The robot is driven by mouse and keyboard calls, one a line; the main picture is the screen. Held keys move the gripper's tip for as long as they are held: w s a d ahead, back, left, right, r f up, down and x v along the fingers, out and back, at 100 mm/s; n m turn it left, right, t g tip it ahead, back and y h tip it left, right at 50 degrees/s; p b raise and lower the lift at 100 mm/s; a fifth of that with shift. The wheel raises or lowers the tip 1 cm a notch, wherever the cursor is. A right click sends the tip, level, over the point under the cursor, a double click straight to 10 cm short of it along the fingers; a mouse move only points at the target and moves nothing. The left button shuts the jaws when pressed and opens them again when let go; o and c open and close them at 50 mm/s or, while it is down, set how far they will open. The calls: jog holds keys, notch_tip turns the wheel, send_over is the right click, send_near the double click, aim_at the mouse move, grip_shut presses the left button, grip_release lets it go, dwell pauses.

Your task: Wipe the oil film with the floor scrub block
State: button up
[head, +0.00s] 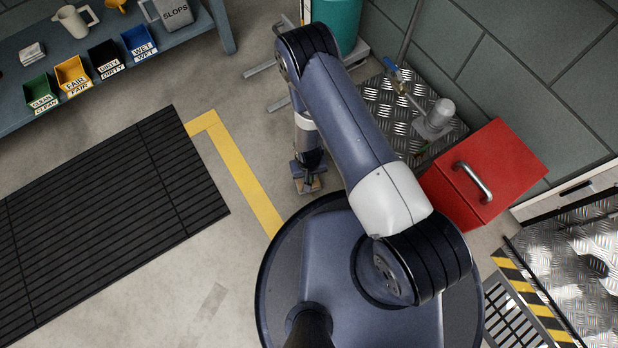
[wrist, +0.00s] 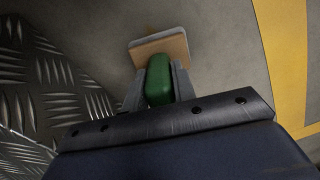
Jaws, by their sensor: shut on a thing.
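The floor scrub block has a green grip (wrist: 159,80) and a tan pad with a pale edge (wrist: 160,48), seen in the wrist view. My gripper (wrist: 158,88) is shut on the green grip, one finger on each side. In the head view my gripper (head: 308,178) points down, low over the concrete, left of the tread plate, with the block (head: 312,187) partly hidden below it. I cannot tell whether the pad touches the floor. I cannot make out the oil film for certain; a faint grey patch (head: 212,301) lies on the floor at lower left.
A yellow floor line (head: 245,175) and black slatted mat (head: 110,225) lie to the left. A tread plate (head: 385,105) with a pipe and valve, a red box (head: 485,175) and a teal tank (head: 337,22) stand near the arm. A bench (head: 105,60) holds bins.

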jog(key=shift+w+f, duration=0.1)
jog(key=shift+f, duration=0.05)
jog(key=shift+w+a+b, duration=0.1)
jog(key=shift+w+b, duration=0.05)
jog(key=shift+b, duration=0.15)
jog(key=w+b, duration=0.1)
jog(key=w, duration=0.1)
jog(key=w+a, duration=0.1)
jog(key=w, duration=0.1)
jog(key=w+a+b, duration=0.1)
jog(key=w, duration=0.2)
jog(key=shift+a+b, duration=0.1)
jog(key=shift+b, duration=0.2)
notch_tip(320, 180, up, 8)
jog(key=p, duration=0.4)
jog(key=shift+p, duration=0.3)
